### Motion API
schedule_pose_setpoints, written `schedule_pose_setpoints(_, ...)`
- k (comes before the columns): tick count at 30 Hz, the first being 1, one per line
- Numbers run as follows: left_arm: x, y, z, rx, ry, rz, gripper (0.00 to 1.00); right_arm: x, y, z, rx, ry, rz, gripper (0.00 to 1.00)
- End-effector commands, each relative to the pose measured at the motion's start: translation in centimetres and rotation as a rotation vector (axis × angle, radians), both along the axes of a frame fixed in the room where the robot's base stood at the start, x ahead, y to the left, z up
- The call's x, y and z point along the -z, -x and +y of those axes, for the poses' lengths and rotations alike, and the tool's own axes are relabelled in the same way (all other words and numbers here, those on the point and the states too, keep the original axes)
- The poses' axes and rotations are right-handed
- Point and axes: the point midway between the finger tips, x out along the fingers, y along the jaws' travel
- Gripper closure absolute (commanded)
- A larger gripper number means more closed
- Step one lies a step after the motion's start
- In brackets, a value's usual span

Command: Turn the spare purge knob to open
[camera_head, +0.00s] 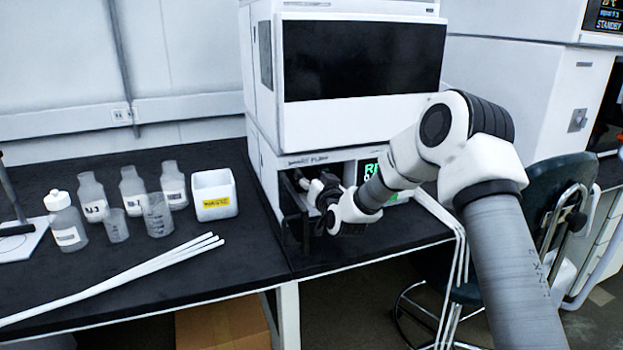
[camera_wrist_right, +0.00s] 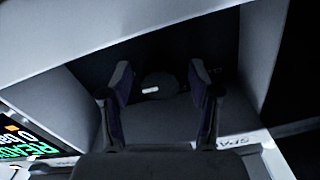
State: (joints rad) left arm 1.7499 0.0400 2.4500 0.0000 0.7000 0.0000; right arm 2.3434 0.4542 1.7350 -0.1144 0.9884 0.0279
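The spare purge knob (camera_wrist_right: 162,84) is a dark round knob with a short white mark, in a shadowed recess of the pump module in the right wrist view. The mark lies nearly level in that picture. My right gripper (camera_wrist_right: 158,92) is open, one finger to each side of the knob, with gaps visible. I cannot tell how far the fingertips are from it in depth. In the head view my right gripper (camera_head: 309,184) is at the front of the pump module (camera_head: 262,165) and hides the knob. My left gripper is not in view.
A lit green display (camera_head: 371,170) is right of the gripper on the module. A partial "SPA" label (camera_wrist_right: 238,140) shows in the wrist view. Bottles (camera_head: 92,195), a white box (camera_head: 214,194) and white rods (camera_head: 150,264) occupy the bench at left. A chair (camera_head: 555,200) stands at right.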

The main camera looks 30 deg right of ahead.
Motion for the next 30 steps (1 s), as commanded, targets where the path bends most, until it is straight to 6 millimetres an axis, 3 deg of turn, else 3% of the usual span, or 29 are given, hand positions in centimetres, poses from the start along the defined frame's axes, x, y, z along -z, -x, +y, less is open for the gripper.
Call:
schedule_pose_setpoints(8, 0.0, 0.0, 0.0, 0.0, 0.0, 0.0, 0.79, 0.0, 1.2, 0.2, 0.001, -0.002, 0.001, 0.39)
schedule_pose_setpoints(21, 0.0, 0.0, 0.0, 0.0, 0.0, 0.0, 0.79, 0.0, 10.7, 2.5, 0.001, -0.004, 0.0, 0.39)
schedule_pose_setpoints(30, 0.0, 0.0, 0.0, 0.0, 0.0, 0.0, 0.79, 0.0, 11.7, 2.8, 0.0, 0.0, 0.001, 0.39)
